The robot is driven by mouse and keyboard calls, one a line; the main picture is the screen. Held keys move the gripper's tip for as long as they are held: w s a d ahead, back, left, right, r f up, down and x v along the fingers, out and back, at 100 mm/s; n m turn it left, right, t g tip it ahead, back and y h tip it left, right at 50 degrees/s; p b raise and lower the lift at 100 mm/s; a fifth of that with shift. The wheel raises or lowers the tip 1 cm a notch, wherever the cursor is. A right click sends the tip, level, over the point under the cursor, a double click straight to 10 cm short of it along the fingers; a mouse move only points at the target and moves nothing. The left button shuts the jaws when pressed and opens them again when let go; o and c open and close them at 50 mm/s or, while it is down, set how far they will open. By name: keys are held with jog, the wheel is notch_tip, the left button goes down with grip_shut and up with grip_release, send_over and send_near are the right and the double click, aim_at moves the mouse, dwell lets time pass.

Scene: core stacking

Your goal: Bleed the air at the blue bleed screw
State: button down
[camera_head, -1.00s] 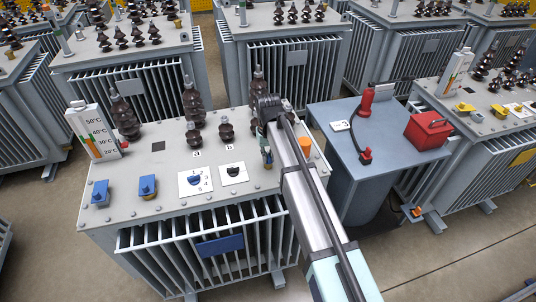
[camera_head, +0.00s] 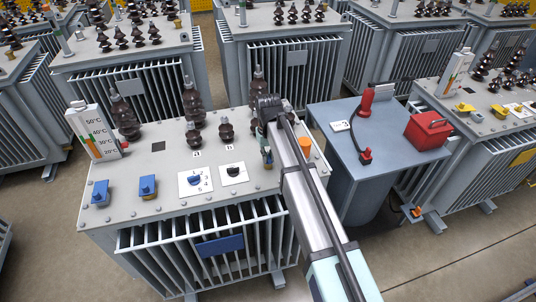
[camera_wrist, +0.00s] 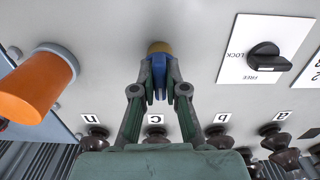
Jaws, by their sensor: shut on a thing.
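The blue bleed screw (camera_wrist: 159,72) stands on a brass-coloured collar (camera_wrist: 160,47) on the grey transformer lid, in the upper middle of the wrist view. My gripper (camera_wrist: 159,84) is shut on the blue screw, with one finger on each side of it. In the head view my gripper (camera_head: 267,155) is over the right part of the near transformer's lid (camera_head: 130,175). My arm and gripper hide the screw there.
An orange cap (camera_wrist: 38,84) stands left of my gripper in the wrist view. A black LOCK/FREE knob (camera_wrist: 268,58) is to the right. Dark bushings (camera_head: 193,100) rise from the lid.

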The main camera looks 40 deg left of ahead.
jog(key=shift+n, duration=1.2)
jog(key=shift+n+p, duration=0.5)
jog(key=shift+n, duration=0.9)
